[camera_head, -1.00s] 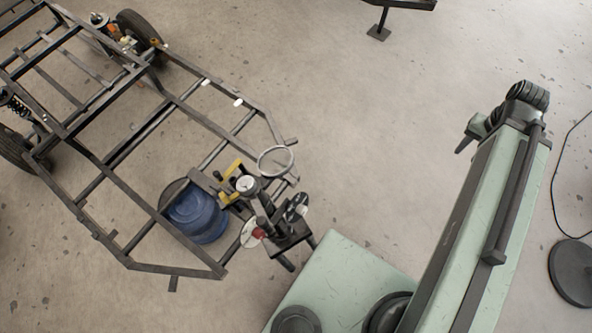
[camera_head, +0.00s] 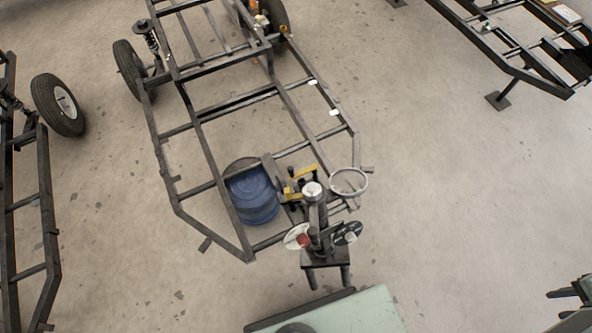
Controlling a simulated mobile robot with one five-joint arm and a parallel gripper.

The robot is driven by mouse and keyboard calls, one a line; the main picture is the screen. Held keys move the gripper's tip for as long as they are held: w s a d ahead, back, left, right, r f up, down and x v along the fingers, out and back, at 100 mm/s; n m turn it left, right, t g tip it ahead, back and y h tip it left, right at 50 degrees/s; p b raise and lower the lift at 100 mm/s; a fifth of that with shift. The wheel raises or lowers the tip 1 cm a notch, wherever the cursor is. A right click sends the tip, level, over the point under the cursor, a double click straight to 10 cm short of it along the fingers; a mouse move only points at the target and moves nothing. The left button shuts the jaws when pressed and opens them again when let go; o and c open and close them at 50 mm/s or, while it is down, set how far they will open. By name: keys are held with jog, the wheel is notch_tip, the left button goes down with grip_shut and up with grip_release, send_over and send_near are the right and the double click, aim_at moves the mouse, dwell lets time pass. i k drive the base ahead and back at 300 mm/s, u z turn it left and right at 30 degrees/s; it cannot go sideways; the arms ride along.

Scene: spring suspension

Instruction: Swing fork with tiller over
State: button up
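A dark metal trike frame (camera_head: 196,197) stands on the floor, left of centre. At its front end is a dark upright assembly (camera_head: 316,208) with a silver round cap, a red knob and round discs; it may be the fork. A pale ring (camera_head: 349,182) is just right of it; I cannot tell which part is the tiller. Yellow pieces (camera_head: 301,173) sit beside the cap. At the lower right edge, a cut-off dark and green piece of my arm shows, perhaps with my gripper (camera_head: 564,293). It is well apart from the assembly. Its fingers are not clear.
A blue drum (camera_head: 252,192) stands inside the frame. Wheels with springs are at the frame's rear. Another frame with a wheel (camera_head: 58,104) is at the left, and a third frame (camera_head: 520,55) at the upper right. The floor right of centre is clear.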

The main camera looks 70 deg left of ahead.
aim_at(309, 261)
jog(key=k, duration=2.05)
jog(key=u, duration=2.5)
jog(key=i, duration=1.05)
jog(key=u, duration=0.05)
